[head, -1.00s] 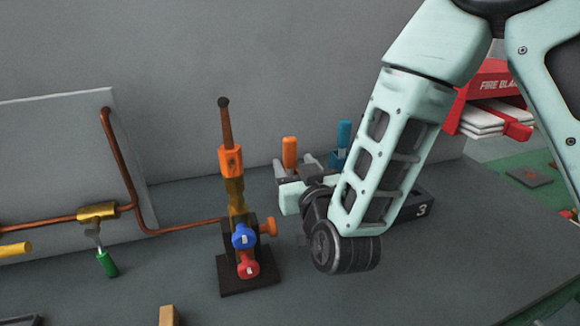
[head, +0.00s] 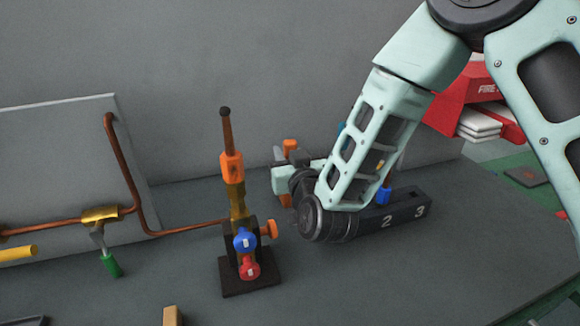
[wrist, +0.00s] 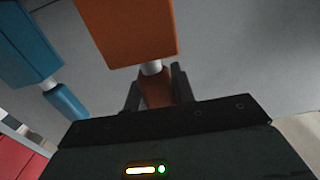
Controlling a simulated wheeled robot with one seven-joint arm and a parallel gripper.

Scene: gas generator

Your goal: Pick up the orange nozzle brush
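The orange nozzle brush stands upright; in the wrist view its thick orange handle (wrist: 130,28) fills the top middle, with a white neck and a narrower orange lower part below. In the head view its top (head: 290,145) shows above my gripper (head: 291,158), and some orange shows below. My gripper in the wrist view (wrist: 158,84) has one dark finger on each side of the lower part. The fingers look open around it, with a slight gap at the right; firm contact cannot be made out. The brush's lower end is hidden.
A blue brush (wrist: 30,42) stands close by. Left of my gripper is a valve stand (head: 236,200) with an orange-collared rod. Copper pipe (head: 130,175) runs further left. The front bench is mostly clear.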

